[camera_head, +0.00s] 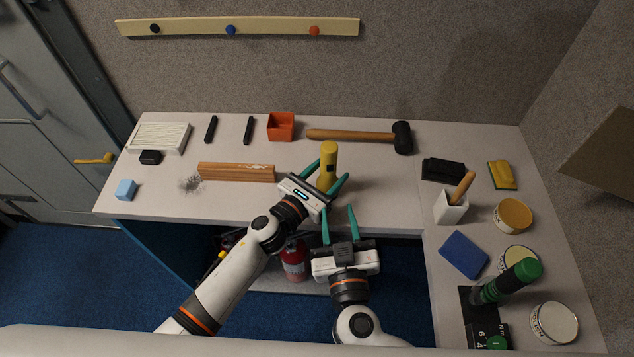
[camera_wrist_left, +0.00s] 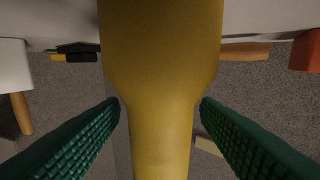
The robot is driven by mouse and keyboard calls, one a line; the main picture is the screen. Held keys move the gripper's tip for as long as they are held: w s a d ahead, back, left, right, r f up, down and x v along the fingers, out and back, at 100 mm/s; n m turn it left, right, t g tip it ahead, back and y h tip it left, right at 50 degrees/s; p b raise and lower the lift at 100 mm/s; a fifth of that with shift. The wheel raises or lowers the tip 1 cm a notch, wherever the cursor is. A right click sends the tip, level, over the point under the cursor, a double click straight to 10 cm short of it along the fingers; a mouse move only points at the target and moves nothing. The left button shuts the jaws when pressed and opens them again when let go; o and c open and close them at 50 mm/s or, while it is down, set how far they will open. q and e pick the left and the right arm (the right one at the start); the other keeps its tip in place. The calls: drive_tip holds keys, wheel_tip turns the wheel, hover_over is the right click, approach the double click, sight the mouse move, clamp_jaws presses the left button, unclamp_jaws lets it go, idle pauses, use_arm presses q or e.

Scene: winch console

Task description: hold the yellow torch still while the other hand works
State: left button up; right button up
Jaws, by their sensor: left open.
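The yellow torch (camera_head: 328,157) stands upright on the worktop near its front edge. My left gripper (camera_head: 331,170) is open, with its green fingers on either side of the torch. In the left wrist view the torch (camera_wrist_left: 160,80) fills the middle between the two fingers, close to both fingertips; I cannot tell whether either touches it. The torch's lower part is partly hidden by the left gripper in the head view. My right gripper (camera_head: 339,224) is open and empty in front of the worktop edge, its fingers pointing toward the worktop.
A wooden block (camera_head: 236,172) lies left of the torch. A mallet (camera_head: 350,135) and an orange box (camera_head: 281,126) are behind it. A white cup (camera_head: 449,208), a blue pad (camera_head: 463,254) and several tins are at the right. The worktop just right of the torch is clear.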

use_arm(q)
drive_tip(key=shift+w+d, duration=0.1)
drive_tip(key=shift+w, duration=0.05)
drive_tip(key=c, duration=1.2)
use_arm(e)
clamp_jaws()
idle(1.4)
